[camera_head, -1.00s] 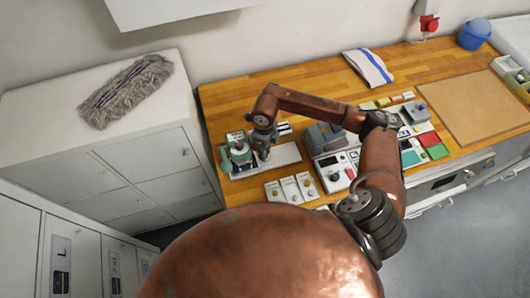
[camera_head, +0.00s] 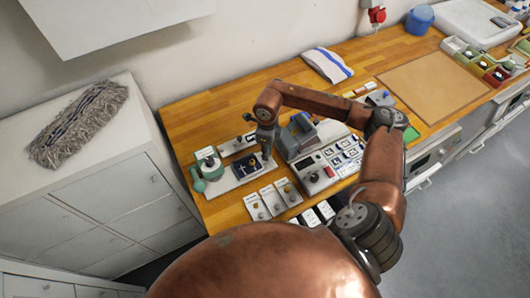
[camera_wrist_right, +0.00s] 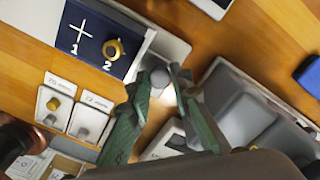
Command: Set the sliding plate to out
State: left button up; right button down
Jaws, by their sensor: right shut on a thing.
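A pale flat plate (camera_head: 222,188) lies along the left part of the bench, with a dark blue panel on it. In the right wrist view the blue panel (camera_wrist_right: 88,38) shows white marks "1" and "2" and a brass knob. A grey round knob (camera_wrist_right: 160,77) stands beside the panel's end. My right gripper (camera_wrist_right: 158,84) is shut on this grey knob, one green finger on each side. In the head view my right gripper (camera_head: 266,154) is at the right end of the pale plate. My left gripper is not in view.
A teal round device (camera_head: 208,164) stands left of the plate. Small tagged units with knobs (camera_head: 271,201) lie in front. A grey device (camera_head: 300,132) and a control panel (camera_head: 318,172) stand close on the right. Bare wood (camera_head: 215,110) lies behind.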

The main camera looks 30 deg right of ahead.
jog(key=c, duration=2.2)
grip_release()
jog(key=shift+d, duration=0.3)
jog(key=o, duration=0.5)
jog(key=shift+c, duration=0.2)
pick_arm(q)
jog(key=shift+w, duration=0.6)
pick_arm(e)
jog(key=shift+a, duration=0.1)
jog(key=shift+r, duration=0.25)
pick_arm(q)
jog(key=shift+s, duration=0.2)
pick_arm(e)
notch_tip(320, 180, up, 12)
jog(key=shift+f, duration=0.2)
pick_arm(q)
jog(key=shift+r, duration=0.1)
